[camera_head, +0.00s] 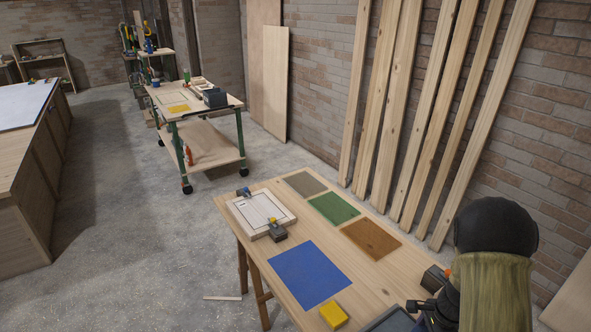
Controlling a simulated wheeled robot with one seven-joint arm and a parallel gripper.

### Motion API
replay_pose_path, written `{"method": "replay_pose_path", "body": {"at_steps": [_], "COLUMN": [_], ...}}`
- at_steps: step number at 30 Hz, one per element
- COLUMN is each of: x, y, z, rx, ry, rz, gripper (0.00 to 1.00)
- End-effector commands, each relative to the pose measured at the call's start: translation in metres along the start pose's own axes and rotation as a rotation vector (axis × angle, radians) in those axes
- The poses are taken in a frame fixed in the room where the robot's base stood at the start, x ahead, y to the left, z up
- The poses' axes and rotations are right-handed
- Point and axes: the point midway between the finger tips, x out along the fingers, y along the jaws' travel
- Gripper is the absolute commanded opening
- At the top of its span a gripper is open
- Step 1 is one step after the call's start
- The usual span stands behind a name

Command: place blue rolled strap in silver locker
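I cannot make out a blue rolled strap or a silver locker in this view. A black dome above an olive cylinder, which looks like part of my arm, covers the lower right. My gripper cannot be made out, and dark parts beside the arm are unclear.
The near wooden table (343,256) bears blue, green, orange and grey-brown flat mats and a yellow block (333,315). A green-legged cart (203,147) stands behind it. A long bench (30,185) is at left. Planks lean on the brick wall. Open floor lies between.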

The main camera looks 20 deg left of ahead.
Motion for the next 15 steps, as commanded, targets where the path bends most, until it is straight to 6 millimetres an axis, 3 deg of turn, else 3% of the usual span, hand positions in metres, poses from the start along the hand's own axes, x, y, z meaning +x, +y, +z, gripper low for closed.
{"method": "replay_pose_path", "body": {"at_steps": [9,15], "x": [0.011,0.017], "y": [0.001,0.003], "z": [-0.004,-0.007], "rx": [-0.705,-1.07], "ry": [0.001,0.001], "rz": [0.107,0.162], "gripper": [0.43,0.43]}}
